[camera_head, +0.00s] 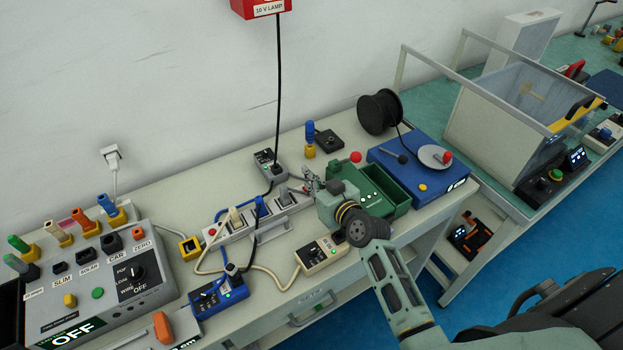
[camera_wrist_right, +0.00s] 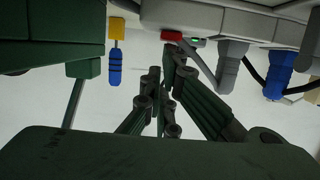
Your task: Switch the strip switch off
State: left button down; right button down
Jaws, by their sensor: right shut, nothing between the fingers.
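The power strip (camera_head: 223,239) is a pale grey bar on the bench with white, blue and grey plugs along it. In the right wrist view the strip (camera_wrist_right: 150,16) runs across the top. A red switch (camera_wrist_right: 172,36) sits near its end, beside a small green light (camera_wrist_right: 195,40). My right gripper (camera_head: 310,180) is at the strip's right end, shut and empty. In the wrist view its fingertips (camera_wrist_right: 173,50) are just below the red switch; I cannot tell whether they touch. The gripper hides that strip end in the head view. My left gripper is not in view.
A green open tray (camera_head: 384,183) and a blue unit (camera_head: 400,171) stand to the right. A cream meter box (camera_head: 321,254) and a blue box (camera_head: 218,295) sit in front, with cables between. A grey control panel (camera_head: 95,290) fills the left.

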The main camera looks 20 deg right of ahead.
jog(key=shift+w+r+g+p, duration=0.2)
jog(key=shift+r+g+p, duration=0.1)
jog(key=shift+p, duration=0.75)
jog(key=shift+f+b, duration=0.4)
jog(key=shift+b, duration=0.05)
jog(key=shift+w, duration=0.1)
jog(key=shift+w+a+r, duration=0.1)
jog(key=shift+w+a, duration=0.05)
jog(key=shift+w, duration=0.55)
jog(key=shift+r, duration=0.1)
